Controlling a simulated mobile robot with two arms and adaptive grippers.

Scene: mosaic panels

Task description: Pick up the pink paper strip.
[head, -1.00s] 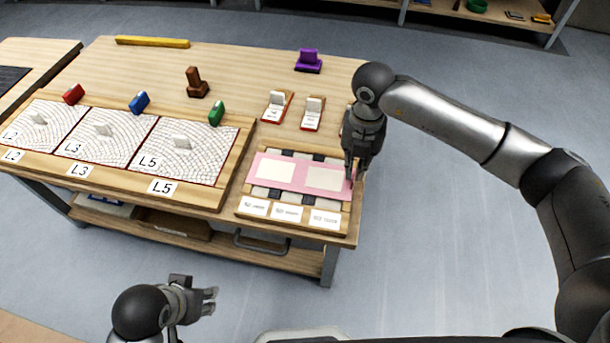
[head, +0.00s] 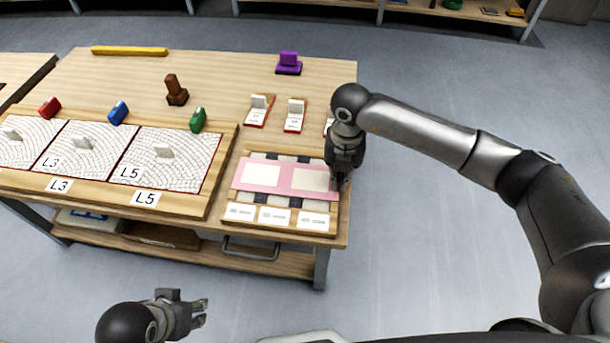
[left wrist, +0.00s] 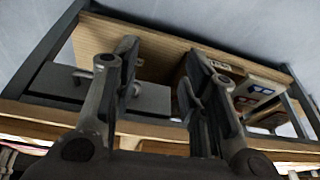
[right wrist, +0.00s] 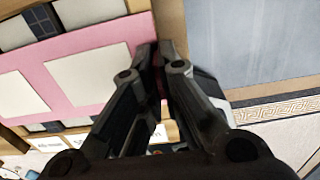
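The pink paper strip (head: 284,177) lies across a wooden tray (head: 232,213) at the table's right front, with two cream panels on it. It also shows in the right wrist view (right wrist: 38,72). My right gripper (head: 340,183) is at the strip's right end, pointing down. In the right wrist view its fingers (right wrist: 158,60) are close together, with a bit of pink between them; they hide the strip's end. My left gripper (head: 205,312) is away from the table, in front of it; its fingers (left wrist: 158,75) are apart and empty in the left wrist view.
Dark and light tiles (head: 269,157) show beside the strip in the tray. Small card stands (head: 295,115) stand behind the tray.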

